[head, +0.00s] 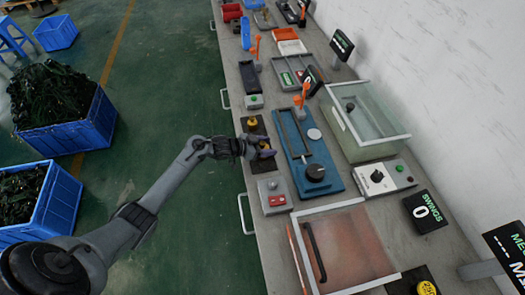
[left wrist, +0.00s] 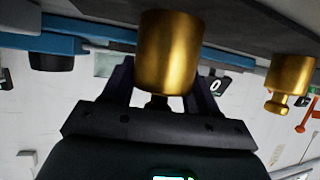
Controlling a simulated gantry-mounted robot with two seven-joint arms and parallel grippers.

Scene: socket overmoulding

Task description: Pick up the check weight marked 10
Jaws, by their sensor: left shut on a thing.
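My left gripper (head: 262,149) is over the near edge of the bench, at a black mat (head: 258,127). In the left wrist view the left gripper (left wrist: 160,98) is shut on a brass check weight (left wrist: 167,55), with its knob between the fingers. No number on it can be read, and I cannot tell whether it still touches the mat. A second brass weight (left wrist: 290,75) is apart from the gripper in the left wrist view; it also shows in the head view (head: 252,123) as a small yellow piece on the mat. My right gripper is not in view.
A blue fixture (head: 310,150) with a dark round knob lies right of the gripper. A grey box with red buttons (head: 273,196) is just below it. A clear tank (head: 362,125) stands near the wall. Blue crates (head: 75,130) stand on the green floor at the left.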

